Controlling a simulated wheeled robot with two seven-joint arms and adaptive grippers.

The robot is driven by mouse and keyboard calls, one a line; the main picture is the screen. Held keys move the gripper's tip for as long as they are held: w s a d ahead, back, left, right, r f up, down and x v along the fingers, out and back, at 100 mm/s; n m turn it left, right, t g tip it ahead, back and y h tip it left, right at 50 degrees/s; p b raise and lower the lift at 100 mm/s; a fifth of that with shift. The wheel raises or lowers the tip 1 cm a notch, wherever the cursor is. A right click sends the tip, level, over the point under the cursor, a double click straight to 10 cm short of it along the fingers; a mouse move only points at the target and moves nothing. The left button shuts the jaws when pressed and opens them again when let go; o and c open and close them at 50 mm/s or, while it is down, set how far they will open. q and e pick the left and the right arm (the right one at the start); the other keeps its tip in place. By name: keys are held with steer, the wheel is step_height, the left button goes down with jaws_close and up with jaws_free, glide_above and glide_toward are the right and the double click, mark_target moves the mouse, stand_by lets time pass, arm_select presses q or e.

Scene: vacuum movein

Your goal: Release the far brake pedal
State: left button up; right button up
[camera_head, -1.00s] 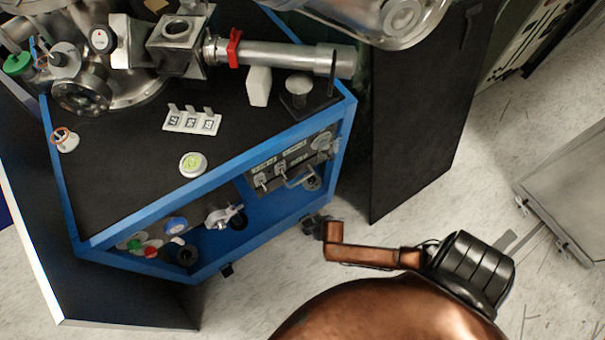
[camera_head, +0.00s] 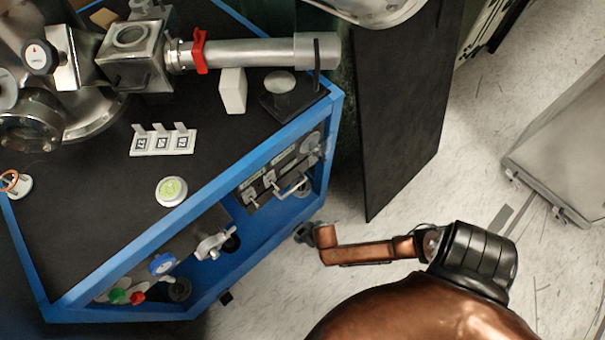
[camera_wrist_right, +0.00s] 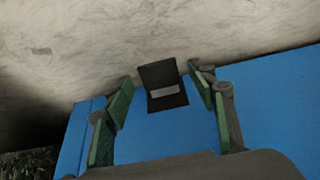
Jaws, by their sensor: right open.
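A black brake pedal (camera_wrist_right: 163,97) with a grey strip sticks out from the lower edge of the blue cart in the right wrist view. My right gripper (camera_wrist_right: 160,76) is open, with its green-padded fingers on either side of the pedal. I cannot tell whether they touch it. In the head view, my right gripper (camera_head: 304,233) is small and dark beside the cart's lower right corner, and the pedal there cannot be made out. Another small black pedal (camera_head: 226,298) shows at the cart's lower edge, nearer to me. My left gripper is out of view.
The blue-framed cart (camera_head: 180,221) has a black top with metal vacuum parts, a label holder (camera_head: 162,142) and a round green-faced gauge (camera_head: 171,190). A dark panel (camera_head: 400,110) stands behind my right gripper.

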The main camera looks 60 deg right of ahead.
steer(key=shift+c, duration=0.4)
jaws_close()
stand_by(0.4)
